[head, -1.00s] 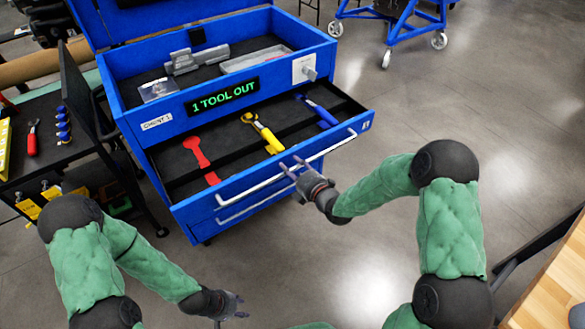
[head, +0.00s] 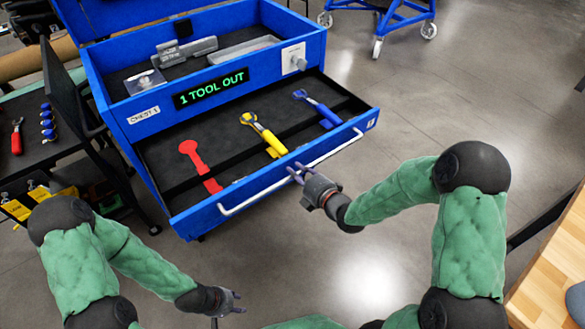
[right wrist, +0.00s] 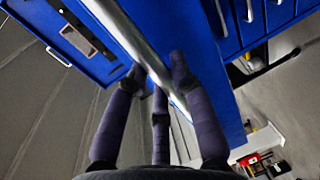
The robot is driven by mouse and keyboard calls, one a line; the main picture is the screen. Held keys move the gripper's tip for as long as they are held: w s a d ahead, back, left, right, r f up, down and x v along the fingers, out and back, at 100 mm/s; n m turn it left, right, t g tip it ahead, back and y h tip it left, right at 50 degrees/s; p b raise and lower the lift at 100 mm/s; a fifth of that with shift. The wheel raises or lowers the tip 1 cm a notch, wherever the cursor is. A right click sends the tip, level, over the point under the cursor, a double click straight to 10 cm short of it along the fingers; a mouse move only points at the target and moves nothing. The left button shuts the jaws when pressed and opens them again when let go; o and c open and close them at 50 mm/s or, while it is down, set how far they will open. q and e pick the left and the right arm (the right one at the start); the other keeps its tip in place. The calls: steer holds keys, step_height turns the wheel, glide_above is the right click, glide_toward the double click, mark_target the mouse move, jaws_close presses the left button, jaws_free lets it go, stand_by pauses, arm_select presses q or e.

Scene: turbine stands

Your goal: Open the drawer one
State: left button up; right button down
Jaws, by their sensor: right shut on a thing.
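Drawer one (head: 290,190) of the blue chest (head: 150,119) is pulled well out. Its dark interior shows a red tool, a yellow-handled tool and a blue tool. A long silver handle (head: 262,188) runs along its front. My right gripper (head: 297,174) is shut on this handle, right of its middle. In the right wrist view, the fingers (right wrist: 157,82) close around the silver bar (right wrist: 117,28) beside the blue front. My left gripper (head: 237,301) is at the lower middle, clear of the chest, with its fingers apart and empty.
A lit "1 TOOL OUT" sign (head: 211,88) is on the chest front. A dark cart (head: 45,150) with tools stands to the left. A wooden tabletop (head: 550,270) is at the lower right. Open grey floor lies right of the drawer.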

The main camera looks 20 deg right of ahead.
steer(key=c, duration=1)
jaws_free()
steer(key=shift+c, duration=0.2)
steer(key=shift+s+d, duration=0.1)
steer(key=v, duration=1.2)
